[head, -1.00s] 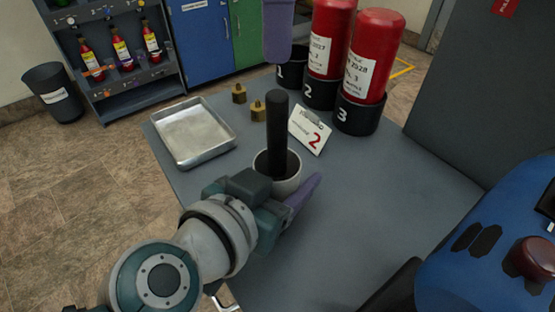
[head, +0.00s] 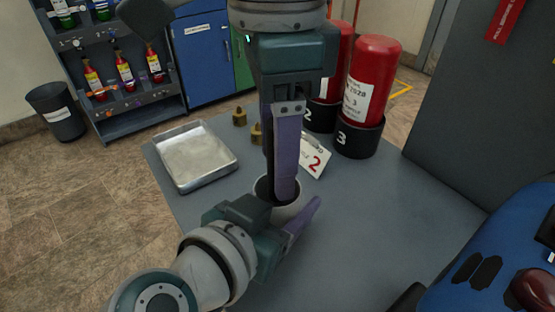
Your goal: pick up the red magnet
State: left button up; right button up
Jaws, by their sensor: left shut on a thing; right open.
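A pale, dark-mouthed cup (head: 287,211) stands on the grey table (head: 370,220). My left gripper (head: 282,222) is shut on this cup, low from the front. My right gripper (head: 279,190) is open and points straight down over the cup. Its near purple finger reaches down to the cup's mouth, and the other finger is mostly hidden behind it. The dark upright rod seen in the cup earlier is hidden behind my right gripper. I cannot tell whether the fingers touch it.
A metal tray (head: 195,157) lies at the table's left. Red cylinders (head: 373,80) stand in numbered black holders. A blue machine (head: 500,250) is at the right.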

jog(key=shift+f, duration=0.3)
grip_shut()
dwell(0.3)
dwell(0.9)
